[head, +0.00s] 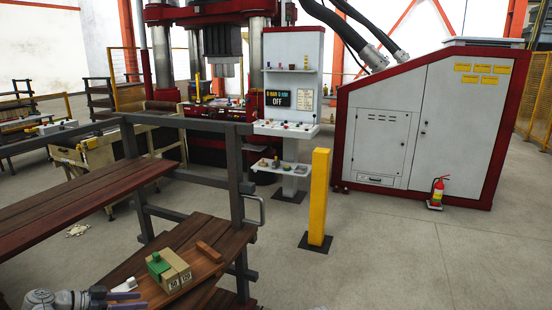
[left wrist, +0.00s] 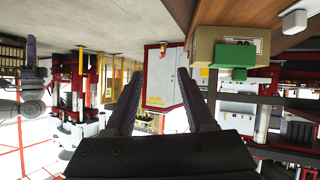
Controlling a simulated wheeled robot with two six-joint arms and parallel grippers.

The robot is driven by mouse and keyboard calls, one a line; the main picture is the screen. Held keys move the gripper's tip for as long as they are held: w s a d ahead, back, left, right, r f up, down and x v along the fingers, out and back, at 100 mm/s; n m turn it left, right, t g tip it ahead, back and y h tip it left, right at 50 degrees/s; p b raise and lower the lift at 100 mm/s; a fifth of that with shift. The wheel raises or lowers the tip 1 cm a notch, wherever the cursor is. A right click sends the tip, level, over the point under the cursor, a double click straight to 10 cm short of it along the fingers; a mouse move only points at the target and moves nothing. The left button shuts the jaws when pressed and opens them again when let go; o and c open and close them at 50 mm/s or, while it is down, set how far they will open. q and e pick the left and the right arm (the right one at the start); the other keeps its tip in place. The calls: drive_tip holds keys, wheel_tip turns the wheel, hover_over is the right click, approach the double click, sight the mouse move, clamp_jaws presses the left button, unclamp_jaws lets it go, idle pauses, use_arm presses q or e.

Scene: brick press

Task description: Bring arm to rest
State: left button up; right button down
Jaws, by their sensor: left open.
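My left gripper (head: 122,300) is at the bottom left of the head view, at the front of the lower wooden bench. In the left wrist view, which looks upside down, its two dark fingers (left wrist: 160,88) stand wide apart with nothing between them. A tan box (head: 173,277) with dark markings lies on the bench to the right of the gripper, apart from it. A green block (head: 158,265) is at the box; it also shows in the left wrist view (left wrist: 233,54).
A yellow post (head: 319,195), control stand (head: 290,128) and grey cabinet (head: 420,125) are farther off.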

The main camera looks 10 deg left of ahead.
use_arm(q)
drive_tip(key=d+f+n+g+y+b, duration=0.1)
drive_tip(key=d+f+g, duration=0.35)
drive_tip(key=d, duration=0.65)
drive_tip(key=d+f+g+y+b, duration=0.1)
drive_tip(key=d+f+g, duration=0.3)
drive_tip(key=d, duration=0.7)
drive_tip(key=s+d+f+n+y+b, duration=0.1)
drive_tip(key=s+d+f+y, duration=0.2)
drive_tip(key=d, duration=0.5)
drive_tip(key=s+d+f+n+y, duration=0.1)
drive_tip(key=s+d+f+y, duration=0.2)
drive_tip(key=s+d, duration=0.3)
drive_tip(key=d+y, duration=0.1)
drive_tip(key=d, duration=0.1)
drive_tip(key=shift+s+d+f+g+y+b, duration=0.15)
drive_tip(key=shift+d+f+g+y+b, duration=0.15)
drive_tip(key=shift+g+y+b, duration=0.1)
drive_tip(key=shift+a, duration=0.15)
